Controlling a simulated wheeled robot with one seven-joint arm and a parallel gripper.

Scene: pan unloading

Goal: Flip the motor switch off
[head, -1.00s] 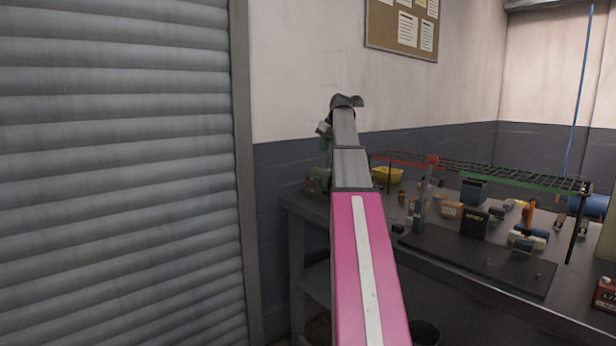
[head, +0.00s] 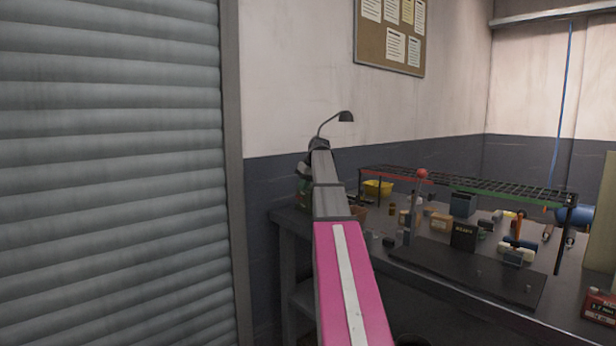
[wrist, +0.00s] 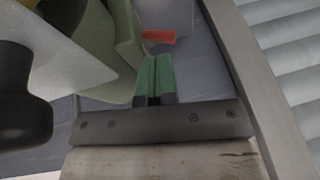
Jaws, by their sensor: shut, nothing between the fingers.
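My gripper (wrist: 156,60) shows in the wrist view as two green fingers, shut together with nothing between them. In the head view it is hidden behind my arm. Just beyond the fingertips a small red part (wrist: 160,36) juts from a pale grey box (wrist: 168,14); it may be the motor switch, but its setting cannot be told. A gap shows between it and the fingertips in this view. A green machine body (wrist: 100,40) stands to the left of the fingers. A green shape (head: 302,188) shows beside my arm at the bench's left end.
The dark bench (head: 390,262) carries a mesh rack (head: 470,187), a yellow bin (head: 378,188), a red ball on a post (head: 422,174) and many small parts. A black round part (wrist: 25,100) is close at left in the wrist view. A grey shutter (head: 110,180) stands left.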

